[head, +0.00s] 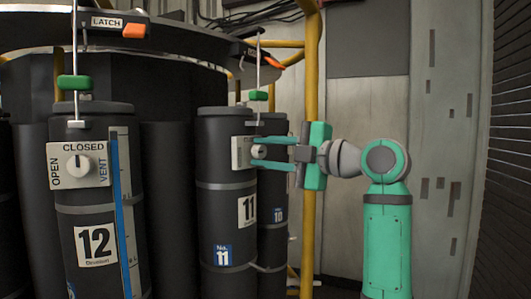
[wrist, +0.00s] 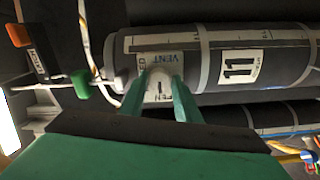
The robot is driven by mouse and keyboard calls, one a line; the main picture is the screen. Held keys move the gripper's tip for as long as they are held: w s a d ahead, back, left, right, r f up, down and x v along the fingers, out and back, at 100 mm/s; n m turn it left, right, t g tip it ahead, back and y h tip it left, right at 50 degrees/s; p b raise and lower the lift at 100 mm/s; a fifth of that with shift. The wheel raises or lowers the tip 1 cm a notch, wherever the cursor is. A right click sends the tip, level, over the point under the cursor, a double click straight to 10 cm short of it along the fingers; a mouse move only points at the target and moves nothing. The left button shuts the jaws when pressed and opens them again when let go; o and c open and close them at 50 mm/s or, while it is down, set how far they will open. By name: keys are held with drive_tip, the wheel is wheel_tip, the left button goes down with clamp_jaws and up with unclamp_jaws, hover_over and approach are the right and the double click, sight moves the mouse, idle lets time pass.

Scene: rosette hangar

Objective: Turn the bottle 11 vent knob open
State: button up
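Bottle 11 (head: 222,195) is a dark upright cylinder, marked 11, in the middle of the head view. It lies sideways across the wrist view (wrist: 260,45). Its white vent plate (wrist: 158,62) faces my gripper and reads VENT; the other words are partly covered. The round pale vent knob (wrist: 158,89) sits on the plate; its pointer setting is too small to tell. My gripper (head: 254,151) has its two green fingers apart, one above and one below the knob in the head view. In the wrist view the fingers (wrist: 161,78) flank the knob; contact cannot be told.
Bottle 12 (head: 92,215) stands at the left with its own vent knob (head: 78,162) pointing to CLOSED. Bottle 10 (head: 273,205) stands close behind bottle 11. A yellow post (head: 310,90) rises just behind my gripper. Green tags (head: 258,95) and orange latch handles (head: 134,31) are above.

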drive_tip(key=shift+o, duration=1.3)
drive_tip(key=v, duration=1)
drive_tip(key=shift+s+d, duration=0.3)
